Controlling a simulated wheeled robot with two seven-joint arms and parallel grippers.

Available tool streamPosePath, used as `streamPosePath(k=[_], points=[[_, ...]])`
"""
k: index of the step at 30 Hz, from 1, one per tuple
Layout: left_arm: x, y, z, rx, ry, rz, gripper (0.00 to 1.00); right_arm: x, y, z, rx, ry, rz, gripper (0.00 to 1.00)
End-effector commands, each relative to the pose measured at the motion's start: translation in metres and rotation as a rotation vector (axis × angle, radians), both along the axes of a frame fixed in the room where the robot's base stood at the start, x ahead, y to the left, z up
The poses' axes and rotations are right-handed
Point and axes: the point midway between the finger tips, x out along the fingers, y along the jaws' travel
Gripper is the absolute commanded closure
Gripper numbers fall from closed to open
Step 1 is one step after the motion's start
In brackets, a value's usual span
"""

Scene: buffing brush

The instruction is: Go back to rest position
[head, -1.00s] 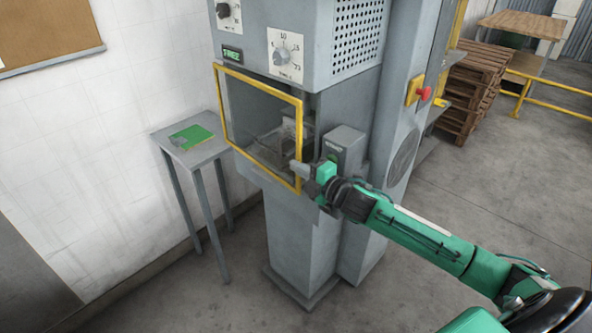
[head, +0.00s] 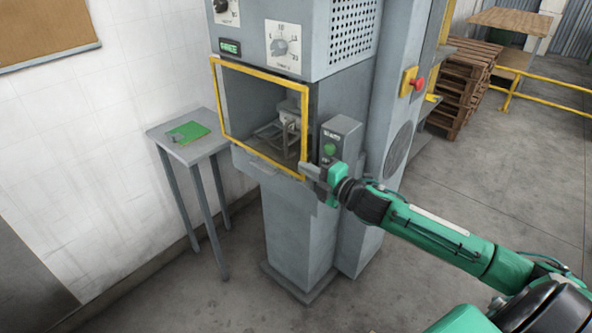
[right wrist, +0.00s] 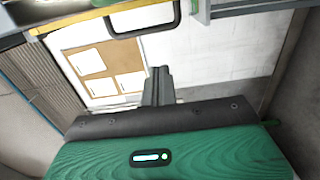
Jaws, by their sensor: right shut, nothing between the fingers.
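My right gripper (head: 308,170) is shut and empty. It is at the lower right corner of the yellow frame on the grey machine (head: 290,228), in front of the control box with the green button (head: 329,150). I cannot tell whether it touches the frame. In the right wrist view its closed fingers (right wrist: 158,84) point toward a white wall. My left gripper is not in view.
The yellow frame (head: 222,102) borders the machine's opening, with a metal fixture (head: 285,130) inside. A small side table (head: 188,149) at left carries a green board (head: 187,132). A red stop button (head: 418,84) is on the machine's right.

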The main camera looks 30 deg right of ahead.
Motion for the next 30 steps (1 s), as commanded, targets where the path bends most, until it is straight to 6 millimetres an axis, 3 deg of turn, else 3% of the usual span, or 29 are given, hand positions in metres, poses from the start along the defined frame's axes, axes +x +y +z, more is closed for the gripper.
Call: streamPosePath(k=[3,9,23,26,30], points=[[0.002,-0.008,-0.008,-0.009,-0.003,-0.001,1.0,-0.013,-0.009,-0.004,-0.001,0.003,-0.001,1.0],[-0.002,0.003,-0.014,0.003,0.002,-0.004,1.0,-0.028,-0.02,-0.003,-0.001,0.002,-0.001,1.0],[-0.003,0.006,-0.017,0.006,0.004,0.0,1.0,-0.037,-0.025,-0.001,0.004,0.003,-0.002,1.0],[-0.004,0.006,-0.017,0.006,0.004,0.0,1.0,-0.041,-0.022,-0.012,0.041,0.034,-0.028,1.0],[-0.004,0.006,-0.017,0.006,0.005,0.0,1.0,-0.057,-0.011,-0.05,0.183,0.158,-0.136,1.0]])
